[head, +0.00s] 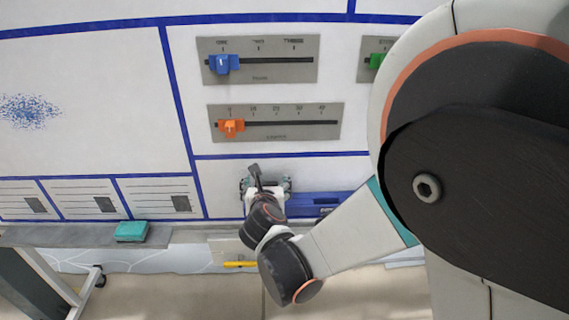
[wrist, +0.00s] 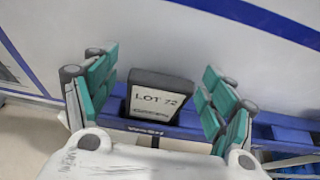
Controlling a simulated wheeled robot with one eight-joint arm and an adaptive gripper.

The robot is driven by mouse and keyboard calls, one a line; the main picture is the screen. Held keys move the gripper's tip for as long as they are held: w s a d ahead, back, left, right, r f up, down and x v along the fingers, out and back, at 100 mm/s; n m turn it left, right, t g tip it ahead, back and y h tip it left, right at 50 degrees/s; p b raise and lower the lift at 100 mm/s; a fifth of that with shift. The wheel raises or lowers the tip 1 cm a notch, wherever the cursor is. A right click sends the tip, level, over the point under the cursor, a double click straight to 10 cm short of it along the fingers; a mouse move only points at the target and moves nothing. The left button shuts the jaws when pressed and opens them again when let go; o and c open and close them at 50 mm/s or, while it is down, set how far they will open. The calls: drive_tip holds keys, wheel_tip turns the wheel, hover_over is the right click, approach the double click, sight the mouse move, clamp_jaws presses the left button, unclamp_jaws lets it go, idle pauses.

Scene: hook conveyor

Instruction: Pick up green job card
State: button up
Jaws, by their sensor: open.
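My gripper (wrist: 160,70) is open, its teal-padded fingers spread to either side of a dark card (wrist: 157,97). The card has a pale label reading "LOT 72" and stands upright at a blue rail (wrist: 200,122) marked "WASH". Gaps show between the card and both fingers.
Slider panels with a blue knob (head: 222,63), an orange knob (head: 231,127) and a green knob (head: 377,61) are on the board above. A teal block (head: 131,231) lies on the grey ledge (head: 60,237) at left. A yellow marker (head: 240,264) is below my gripper.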

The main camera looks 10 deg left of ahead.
drive_tip(key=shift+w+f, duration=0.1)
drive_tip(key=shift+w, duration=0.1)
drive_tip(key=shift+s, duration=0.15)
drive_tip(key=shift+c, duration=0.3)
drive_tip(key=c, duration=1.1)
